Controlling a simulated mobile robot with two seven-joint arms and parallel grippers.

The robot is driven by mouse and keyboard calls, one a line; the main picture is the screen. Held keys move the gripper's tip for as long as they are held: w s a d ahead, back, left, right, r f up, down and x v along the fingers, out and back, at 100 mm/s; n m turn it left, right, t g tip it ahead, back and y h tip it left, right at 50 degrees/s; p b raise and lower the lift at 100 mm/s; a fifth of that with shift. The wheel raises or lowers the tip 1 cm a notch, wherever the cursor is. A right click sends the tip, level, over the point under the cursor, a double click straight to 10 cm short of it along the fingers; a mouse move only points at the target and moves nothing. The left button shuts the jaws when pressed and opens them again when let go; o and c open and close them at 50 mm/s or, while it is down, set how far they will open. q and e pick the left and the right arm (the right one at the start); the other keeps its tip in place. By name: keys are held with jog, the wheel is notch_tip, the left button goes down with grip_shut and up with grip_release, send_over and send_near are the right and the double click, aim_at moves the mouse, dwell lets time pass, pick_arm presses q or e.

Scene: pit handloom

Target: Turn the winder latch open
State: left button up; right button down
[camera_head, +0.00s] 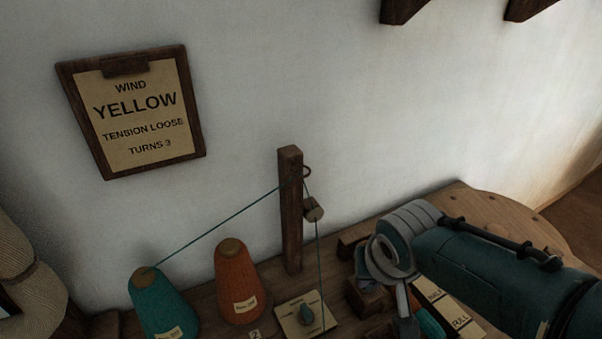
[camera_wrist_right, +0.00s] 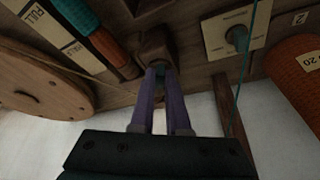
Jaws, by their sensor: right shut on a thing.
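The winder latch seems to be the small dark wooden piece (camera_wrist_right: 155,46) in the right wrist view, on the wooden bench. My right gripper (camera_wrist_right: 160,72) has its two purple fingers close together at it, shut on a small part with a teal bit between the tips. How far the latch is turned I cannot tell. In the head view my right arm comes in from the right, and its wrist hides the fingertips and most of the latch area. My left gripper is not in view.
A teal cone (camera_head: 160,303) and an orange cone (camera_head: 239,282) stand left on the bench. A post (camera_head: 291,215) carries a teal thread and a small weight (camera_head: 313,209). A dial plate (camera_head: 290,317) lies near. A wall sign (camera_head: 138,115) reads "WIND YELLOW, TENSION LOOSE, TURNS 3".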

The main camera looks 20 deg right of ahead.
jog(key=n, duration=0.1)
jog(key=n+y, duration=0.1)
jog(key=shift+d+r+n+p, duration=0.1)
jog(key=shift+d+n+p, duration=0.1)
jog(key=shift+n+p, duration=0.1)
jog(key=shift+s+d+n+y, duration=0.15)
jog(key=shift+n+y, duration=0.45)
jog(key=shift+n, duration=1.2)
jog(key=c, duration=0.9)
grip_release()
